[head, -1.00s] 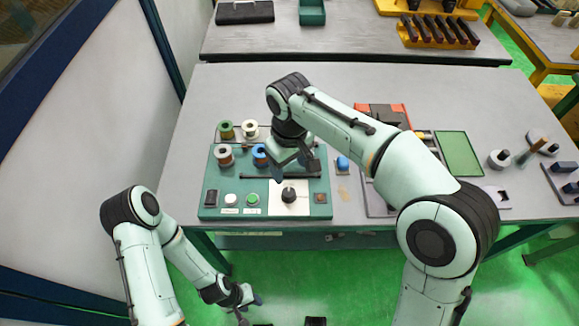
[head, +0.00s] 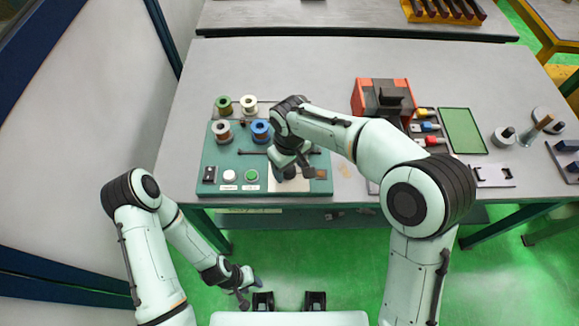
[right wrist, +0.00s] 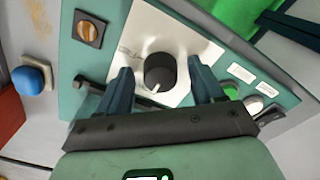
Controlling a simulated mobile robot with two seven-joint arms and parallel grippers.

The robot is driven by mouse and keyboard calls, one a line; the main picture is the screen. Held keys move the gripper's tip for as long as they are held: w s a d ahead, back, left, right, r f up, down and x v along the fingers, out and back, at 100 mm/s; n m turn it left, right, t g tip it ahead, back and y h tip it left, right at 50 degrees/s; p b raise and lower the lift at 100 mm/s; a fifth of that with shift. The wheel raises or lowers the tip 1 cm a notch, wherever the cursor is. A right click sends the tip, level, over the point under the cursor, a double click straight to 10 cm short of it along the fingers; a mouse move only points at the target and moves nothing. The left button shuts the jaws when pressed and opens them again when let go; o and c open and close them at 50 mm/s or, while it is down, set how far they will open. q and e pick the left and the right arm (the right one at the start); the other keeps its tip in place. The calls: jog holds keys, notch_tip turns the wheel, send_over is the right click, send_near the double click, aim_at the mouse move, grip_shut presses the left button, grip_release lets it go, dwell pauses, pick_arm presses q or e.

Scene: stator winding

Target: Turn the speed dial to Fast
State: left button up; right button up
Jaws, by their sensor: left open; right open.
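The black speed dial (right wrist: 159,72) stands on a white plate (right wrist: 140,35) in the right wrist view, its white pointer mark toward the bottom of the picture. The plate's markings are too small to read. My right gripper (right wrist: 160,80) is open, with one finger on each side of the dial; I cannot tell whether they touch it. In the head view my right gripper (head: 287,172) is over the plate and hides most of the dial. My left gripper (head: 247,290) is open and empty, low in front of the table.
The green panel (head: 208,160) also carries wire spools (head: 260,131), a white button (head: 229,176), a green button (head: 251,175) and a black switch (head: 209,174). An orange-and-black machine (head: 385,97) stands right.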

jog(key=shift+f, duration=0.2)
jog(key=c, duration=1.1)
jog(key=shift+o, duration=0.2)
